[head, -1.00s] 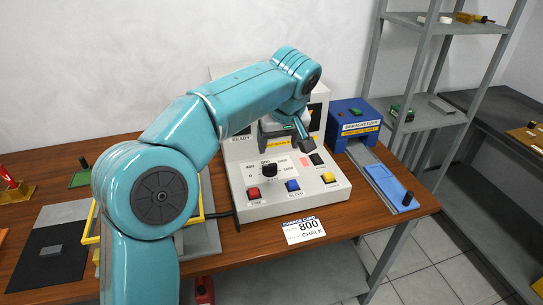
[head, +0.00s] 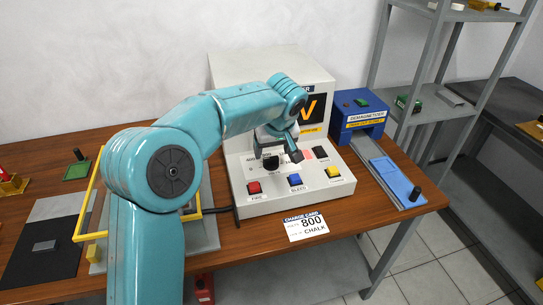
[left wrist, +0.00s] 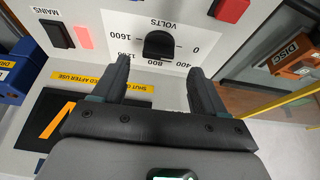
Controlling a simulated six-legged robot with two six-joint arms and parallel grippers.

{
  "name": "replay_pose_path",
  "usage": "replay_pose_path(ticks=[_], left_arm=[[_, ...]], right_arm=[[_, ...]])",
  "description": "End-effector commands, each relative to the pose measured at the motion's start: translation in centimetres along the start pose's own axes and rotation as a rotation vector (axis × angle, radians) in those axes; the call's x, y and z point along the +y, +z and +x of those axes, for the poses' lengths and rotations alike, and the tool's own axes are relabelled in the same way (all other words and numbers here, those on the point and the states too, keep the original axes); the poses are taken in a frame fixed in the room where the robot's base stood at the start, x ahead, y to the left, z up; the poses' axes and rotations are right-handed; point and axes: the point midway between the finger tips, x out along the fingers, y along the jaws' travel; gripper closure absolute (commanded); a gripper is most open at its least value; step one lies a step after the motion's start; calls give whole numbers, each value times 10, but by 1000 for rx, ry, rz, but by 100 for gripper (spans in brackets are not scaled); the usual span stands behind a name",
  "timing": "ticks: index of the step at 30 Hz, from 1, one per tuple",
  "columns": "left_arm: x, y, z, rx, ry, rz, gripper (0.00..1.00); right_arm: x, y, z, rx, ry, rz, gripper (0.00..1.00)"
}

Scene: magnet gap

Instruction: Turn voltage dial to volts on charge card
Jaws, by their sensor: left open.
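The black voltage dial (left wrist: 158,44) sits on a white VOLTS scale marked 0 to 1600, seen upside down in the left wrist view; I cannot tell where its pointer aims. In the head view the dial (head: 271,164) is partly covered by my gripper. The charge card (head: 305,225) lies on the table in front of the sloped panel and reads 800, CHALK. My left gripper (left wrist: 158,80) is open and empty. In the left wrist view its fingertips stand apart, one to each side of the dial's near edge, not touching it. My right gripper is not in view.
The panel carries a red FIRE button (head: 254,188), a blue BLEED button (head: 295,180), a yellow button (head: 333,171) and a black MAINS switch (head: 320,152). A blue demagnetizer (head: 360,112) stands to the right. A yellow frame (head: 92,195) stands left, partly behind my arm.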

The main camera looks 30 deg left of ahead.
Motion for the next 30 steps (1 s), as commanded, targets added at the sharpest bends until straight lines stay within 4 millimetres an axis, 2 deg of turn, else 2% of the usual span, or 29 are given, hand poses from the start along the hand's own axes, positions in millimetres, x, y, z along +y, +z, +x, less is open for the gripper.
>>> replay_pose_path(ticks=[1, 6, 11, 18, 19, 21, 24, 30], left_arm=[[0, 0, 12, -3, -4, 1, 28], [1, -1, 35, -1, -2, 0, 28], [2, -3, 45, 0, -1, 0, 28], [2, -3, 45, 0, -1, 0, 28], [2, -3, 45, 0, -1, 0, 34], [2, -3, 45, 0, -1, 0, 57], [2, -3, 45, 0, -1, 0, 84], [1, -3, 45, 0, 2, 6, 84]], right_arm=[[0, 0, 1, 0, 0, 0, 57], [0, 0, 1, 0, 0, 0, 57], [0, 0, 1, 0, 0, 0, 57], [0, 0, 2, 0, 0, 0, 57], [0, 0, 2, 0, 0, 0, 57], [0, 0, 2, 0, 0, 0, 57], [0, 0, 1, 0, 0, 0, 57], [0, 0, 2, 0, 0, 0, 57]])
